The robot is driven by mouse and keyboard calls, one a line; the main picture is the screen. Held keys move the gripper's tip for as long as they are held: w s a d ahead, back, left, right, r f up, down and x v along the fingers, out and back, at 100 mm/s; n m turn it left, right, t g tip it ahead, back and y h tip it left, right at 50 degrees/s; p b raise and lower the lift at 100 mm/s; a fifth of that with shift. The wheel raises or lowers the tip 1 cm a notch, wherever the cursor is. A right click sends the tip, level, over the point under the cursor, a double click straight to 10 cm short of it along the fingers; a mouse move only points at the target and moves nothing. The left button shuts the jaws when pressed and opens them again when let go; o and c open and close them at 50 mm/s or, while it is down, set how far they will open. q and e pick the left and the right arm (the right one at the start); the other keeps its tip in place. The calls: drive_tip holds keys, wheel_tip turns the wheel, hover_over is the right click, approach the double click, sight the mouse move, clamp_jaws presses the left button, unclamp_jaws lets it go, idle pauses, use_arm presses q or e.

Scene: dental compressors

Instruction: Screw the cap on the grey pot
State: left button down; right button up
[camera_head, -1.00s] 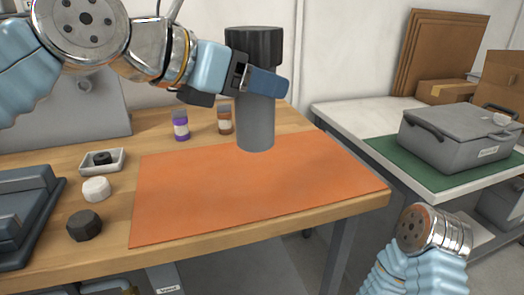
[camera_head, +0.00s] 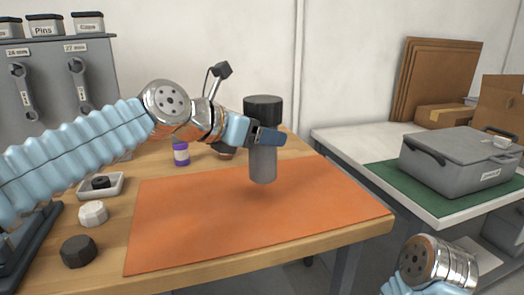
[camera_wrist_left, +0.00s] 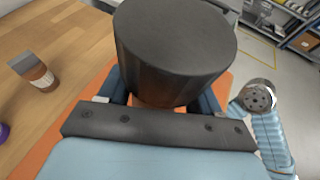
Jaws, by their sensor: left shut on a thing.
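My left gripper (camera_head: 268,138) is shut around the grey pot (camera_head: 263,166) and holds it upright over the orange mat (camera_head: 190,220). A soft shadow under the pot suggests it is a little above the mat. A wider, dark cylindrical top (camera_head: 263,110) sits on the pot above the fingers; I cannot tell if it is screwed tight. In the left wrist view this dark top (camera_wrist_left: 175,45) fills the space beyond the gripper (camera_wrist_left: 160,105) and hides the pot's body. Part of my right arm shows at the lower right, but its gripper is out of view.
At the table's left lie a white cap (camera_head: 93,213), a black cap (camera_head: 78,251) and a small tray (camera_head: 103,186) with a dark ring. A grey case (camera_head: 460,160) rests on the right table.

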sight(262, 149)
use_arm(q)
drive_tip(key=shift+w+f, duration=0.2)
drive_tip(key=shift+f, duration=0.1)
drive_tip(key=shift+w+f+b, duration=0.2)
drive_tip(key=shift+f+b, duration=0.45)
drive_tip(key=shift+f, duration=1)
drive_tip(key=shift+f, duration=0.1)
drive_tip(key=shift+c, duration=1)
unclamp_jaws()
drive_tip(key=shift+f, duration=0.1)
drive_tip(key=shift+r, duration=0.25)
drive_tip(key=v, duration=1.2)
